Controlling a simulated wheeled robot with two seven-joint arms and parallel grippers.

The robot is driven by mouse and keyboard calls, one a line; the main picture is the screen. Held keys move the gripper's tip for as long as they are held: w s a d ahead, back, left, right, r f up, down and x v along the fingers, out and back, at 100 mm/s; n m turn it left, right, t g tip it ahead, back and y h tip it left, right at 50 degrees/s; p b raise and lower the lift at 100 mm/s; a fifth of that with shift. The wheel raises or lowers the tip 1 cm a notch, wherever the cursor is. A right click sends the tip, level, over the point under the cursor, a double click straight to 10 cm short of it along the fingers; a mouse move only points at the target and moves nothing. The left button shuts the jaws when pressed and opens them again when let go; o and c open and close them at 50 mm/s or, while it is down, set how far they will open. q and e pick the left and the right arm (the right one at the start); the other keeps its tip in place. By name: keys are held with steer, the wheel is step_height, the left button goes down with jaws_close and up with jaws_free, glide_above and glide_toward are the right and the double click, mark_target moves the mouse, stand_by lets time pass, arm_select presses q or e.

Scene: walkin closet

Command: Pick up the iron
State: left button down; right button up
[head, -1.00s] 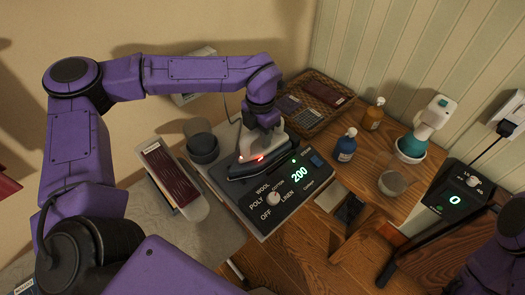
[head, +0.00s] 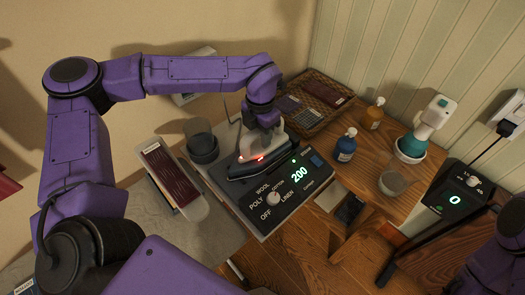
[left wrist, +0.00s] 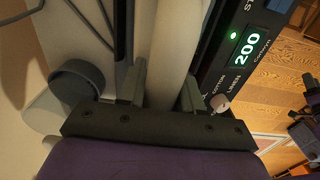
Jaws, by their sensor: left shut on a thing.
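The iron (head: 254,157) has a pale body with a small red light and a dark sole. It sits on the dark control base (head: 262,212), which has a dial and a lit "200"; I see no clear gap under it. My left gripper (head: 266,128) comes down from above and is shut on the iron's handle. In the left wrist view, the pale handle (left wrist: 172,50) runs between the two fingers of my left gripper (left wrist: 163,88). My right gripper is out of view.
Dark cups (head: 203,148) and a narrow tray (head: 170,175) stand left of the base. A wicker basket (head: 335,112), blue bottle (head: 346,146), amber bottle (head: 374,114) and glass bowl (head: 393,182) stand on the wooden table to the right.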

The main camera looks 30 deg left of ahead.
arm_select(q)
steer(key=shift+w+r, duration=0.1)
steer(key=shift+r, duration=0.15)
